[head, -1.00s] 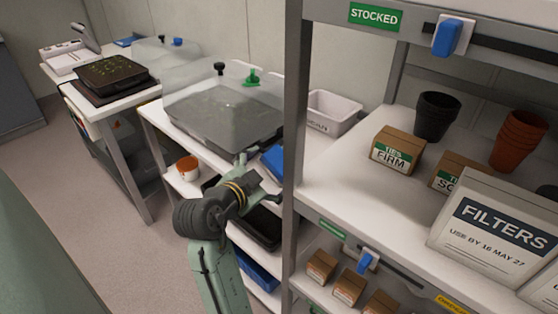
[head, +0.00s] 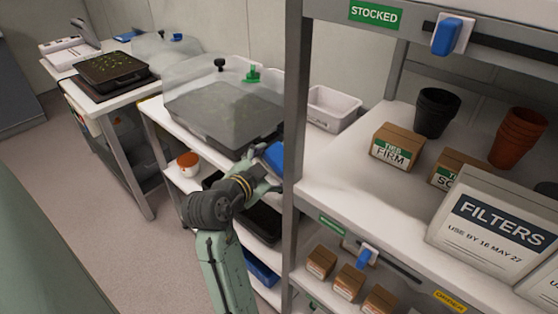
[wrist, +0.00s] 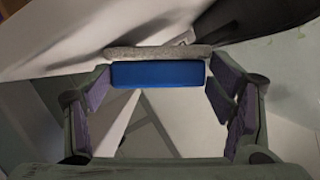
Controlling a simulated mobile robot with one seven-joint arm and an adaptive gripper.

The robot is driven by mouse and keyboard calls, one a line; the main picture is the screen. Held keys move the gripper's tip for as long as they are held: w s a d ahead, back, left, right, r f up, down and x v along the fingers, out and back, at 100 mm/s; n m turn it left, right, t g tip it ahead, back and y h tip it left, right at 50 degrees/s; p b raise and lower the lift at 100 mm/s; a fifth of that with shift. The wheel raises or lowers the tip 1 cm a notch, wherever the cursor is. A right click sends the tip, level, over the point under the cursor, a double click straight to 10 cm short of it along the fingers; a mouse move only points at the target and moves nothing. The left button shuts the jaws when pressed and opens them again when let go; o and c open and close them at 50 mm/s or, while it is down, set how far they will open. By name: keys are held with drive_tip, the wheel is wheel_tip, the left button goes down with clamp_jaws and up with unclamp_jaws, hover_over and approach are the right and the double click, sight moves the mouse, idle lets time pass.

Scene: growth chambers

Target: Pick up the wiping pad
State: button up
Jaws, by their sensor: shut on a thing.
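The wiping pad shows in the wrist view as a blue block (wrist: 158,74) with a grey fuzzy layer along its upper side. In the head view its blue face (head: 275,156) shows at the right end of the white bench, beside the grey shelf post. My gripper (head: 264,170) is at the pad, its fingers partly hiding it. In the wrist view my gripper (wrist: 160,84) has one finger at each end of the pad and is shut on it. I cannot tell whether the pad touches the bench.
A clear-lidded tray (head: 225,110) stands on the bench left of the pad, with a white bin (head: 332,108) behind. The grey rack post (head: 295,100) is close on the right. Boxes and pots fill the rack shelf. Dark and blue trays sit below the bench.

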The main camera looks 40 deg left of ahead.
drive_tip(key=shift+c, duration=0.9)
drive_tip(key=shift+r, duration=0.1)
